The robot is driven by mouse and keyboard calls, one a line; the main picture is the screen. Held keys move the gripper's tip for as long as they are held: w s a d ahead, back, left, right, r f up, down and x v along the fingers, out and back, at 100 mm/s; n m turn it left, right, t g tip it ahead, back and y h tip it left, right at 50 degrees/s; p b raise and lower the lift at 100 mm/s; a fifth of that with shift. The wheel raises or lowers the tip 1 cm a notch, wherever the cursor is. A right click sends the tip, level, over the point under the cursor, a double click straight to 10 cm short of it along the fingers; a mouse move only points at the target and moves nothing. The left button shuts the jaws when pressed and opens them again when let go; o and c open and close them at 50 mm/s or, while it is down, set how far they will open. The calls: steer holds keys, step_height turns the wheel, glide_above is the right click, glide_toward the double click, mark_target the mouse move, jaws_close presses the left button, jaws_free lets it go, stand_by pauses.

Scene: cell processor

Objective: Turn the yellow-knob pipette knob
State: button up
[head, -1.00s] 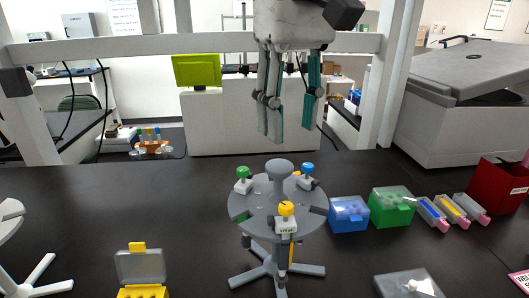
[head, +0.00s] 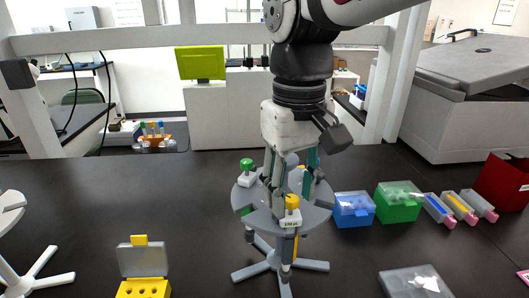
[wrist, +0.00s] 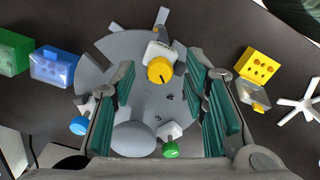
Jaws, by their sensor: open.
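The yellow knob (head: 292,202) tops a pipette (head: 291,219) with a white label, hanging at the near edge of the round grey carousel stand (head: 246,196). In the wrist view the yellow knob (wrist: 161,70) shows between my fingers, towards their tips. My gripper (head: 288,190) points down over the carousel, open and empty, with its fingers just behind the yellow knob in the head view. In the wrist view my gripper (wrist: 162,66) has a green-padded finger on each side. I cannot tell the exact height gap to the knob.
A green-knob pipette (head: 246,171) and a blue-knob pipette (wrist: 80,125) hang on the same carousel, close to my fingers. A blue box (head: 353,211) and a green box (head: 398,204) stand right. An open yellow tip box (head: 143,287) stands front left.

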steer(key=shift+c, duration=0.3)
jaws_close()
steer(key=shift+n, duration=0.3)
steer(key=n+p, duration=0.2)
steer(key=n, duration=0.1)
steer(key=n+p, duration=0.1)
steer(key=n, duration=0.4)
steer(key=shift+n, duration=0.3)
stand_by(0.3)
stand_by(1.3)
steer(key=shift+o, duration=0.3)
jaws_free()
